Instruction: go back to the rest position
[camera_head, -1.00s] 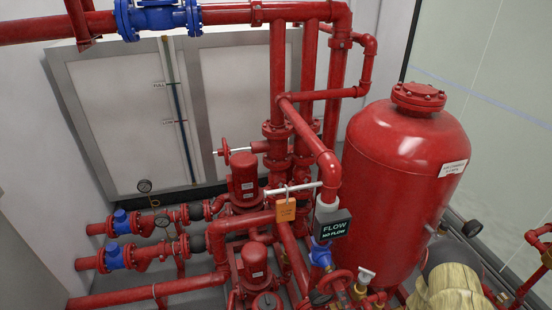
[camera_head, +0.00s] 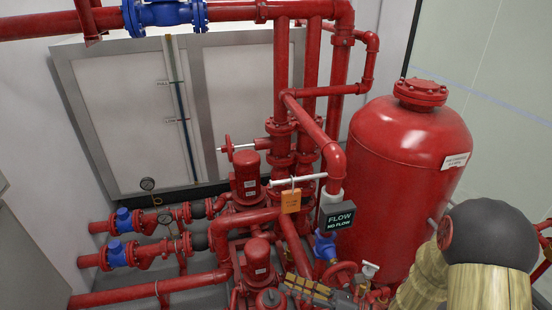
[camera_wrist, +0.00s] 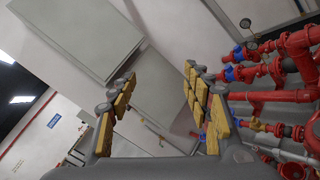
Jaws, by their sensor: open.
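My gripper shows in the wrist view (camera_wrist: 160,78), its two yellow-padded fingers spread wide apart with nothing between them. In the head view, part of my gripper (camera_head: 312,288) shows at the bottom edge, in front of the lower red pipework; the rest is cut off by the frame. My arm (camera_head: 490,250) fills the lower right corner of the head view, in front of the red tank. I cannot tell how far the gripper is from the pipes.
A large red tank (camera_head: 405,175) stands at the right. Red pumps (camera_head: 250,175) and pipes stand in the middle, with a flow sign (camera_head: 339,217) and an orange tag (camera_head: 290,201). A grey cabinet (camera_wrist: 85,35) and open floor appear in the wrist view.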

